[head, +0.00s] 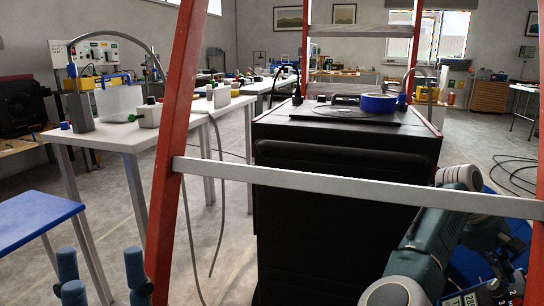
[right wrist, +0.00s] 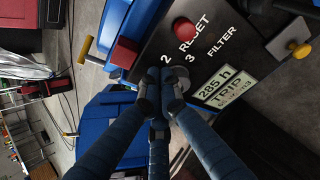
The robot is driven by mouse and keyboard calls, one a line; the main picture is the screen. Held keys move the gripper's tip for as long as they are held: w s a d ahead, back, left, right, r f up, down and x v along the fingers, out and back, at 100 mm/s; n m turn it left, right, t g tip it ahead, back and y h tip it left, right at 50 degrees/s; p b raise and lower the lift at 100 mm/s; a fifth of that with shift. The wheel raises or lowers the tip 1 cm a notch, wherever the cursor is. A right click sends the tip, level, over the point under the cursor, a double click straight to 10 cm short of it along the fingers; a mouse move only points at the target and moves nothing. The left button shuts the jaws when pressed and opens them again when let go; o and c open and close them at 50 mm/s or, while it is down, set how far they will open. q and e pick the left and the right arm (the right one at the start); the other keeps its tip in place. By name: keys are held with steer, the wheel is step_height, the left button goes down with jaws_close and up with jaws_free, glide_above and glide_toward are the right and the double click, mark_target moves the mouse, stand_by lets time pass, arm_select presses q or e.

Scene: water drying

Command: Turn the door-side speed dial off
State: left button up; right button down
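In the right wrist view, a dark control panel (right wrist: 225,60) carries a red button marked RESET (right wrist: 184,29), the digits 2 and 3, FILTER lettering and a pale TRIP label. My right gripper (right wrist: 161,90) has its blue fingers drawn together at the panel beside the 2 and 3. They close around the dial there, which is almost wholly hidden by the fingertips. In the head view, part of the panel (head: 462,302) shows at the lower right, mostly behind my right arm. My left gripper (head: 100,272) has its blue fingers spread and empty at the lower left.
A red-posted frame with a pale crossbar (head: 300,185) stands in front of a black cabinet (head: 340,160). A blue-topped table (head: 35,218) and a white bench (head: 95,138) are at left. A yellow knob (right wrist: 299,49) projects near the panel.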

steer(key=shift+s+d+r, duration=0.1)
steer(key=shift+d+r, duration=0.05)
steer(key=shift+r, duration=0.2)
steer(key=a+r+p, duration=0.1)
steer(key=w+a+r, duration=0.1)
steer(key=w+a+r+p, duration=0.1)
steer(key=a+r, duration=0.1)
steer(key=shift+p, duration=0.3)
